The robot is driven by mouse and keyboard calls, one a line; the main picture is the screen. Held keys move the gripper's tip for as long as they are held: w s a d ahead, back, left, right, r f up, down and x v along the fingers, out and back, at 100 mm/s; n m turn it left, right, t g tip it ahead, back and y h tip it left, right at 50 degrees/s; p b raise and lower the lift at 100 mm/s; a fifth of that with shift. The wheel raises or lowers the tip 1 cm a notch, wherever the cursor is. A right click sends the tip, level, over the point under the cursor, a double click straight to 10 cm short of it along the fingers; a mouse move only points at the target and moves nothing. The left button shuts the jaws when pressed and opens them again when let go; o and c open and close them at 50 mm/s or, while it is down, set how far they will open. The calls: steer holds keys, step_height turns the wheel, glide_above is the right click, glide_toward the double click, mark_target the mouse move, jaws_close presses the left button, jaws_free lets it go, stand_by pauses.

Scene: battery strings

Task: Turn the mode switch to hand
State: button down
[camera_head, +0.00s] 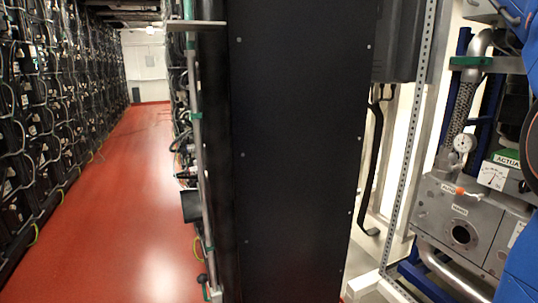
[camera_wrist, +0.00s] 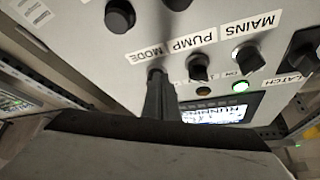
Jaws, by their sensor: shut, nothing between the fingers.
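In the wrist view, a light panel (camera_wrist: 85,50) carries a MODE label (camera_wrist: 146,55), seen turned over. My gripper (camera_wrist: 157,76) reaches up as dark, closed fingers to the spot just below that label. The mode switch is hidden behind or merges with the dark fingertips, so its setting cannot be read. I cannot tell whether the fingers touch it. The fingers appear to hold nothing. My gripper cannot be made out in the head view.
The pump knob (camera_wrist: 198,67), mains knob (camera_wrist: 249,60) and latch knob (camera_wrist: 303,50) lie to the right. A green lamp (camera_wrist: 240,86) is lit above a display (camera_wrist: 222,108). In the head view, a black cabinet (camera_head: 298,150) stands centrally; red floor (camera_head: 130,190) is clear at left.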

steer(key=shift+f, duration=0.15)
steer(key=shift+w+a+f, duration=0.15)
steer(key=shift+w+f, duration=0.05)
steer(key=shift+f, duration=0.05)
steer(key=shift+s+a, duration=0.35)
steer(key=shift+a, duration=0.55)
steer(key=shift+s+a, duration=0.4)
steer(key=shift+a, duration=0.5)
steer(key=shift+s+a, duration=0.35)
steer(key=shift+a, duration=0.55)
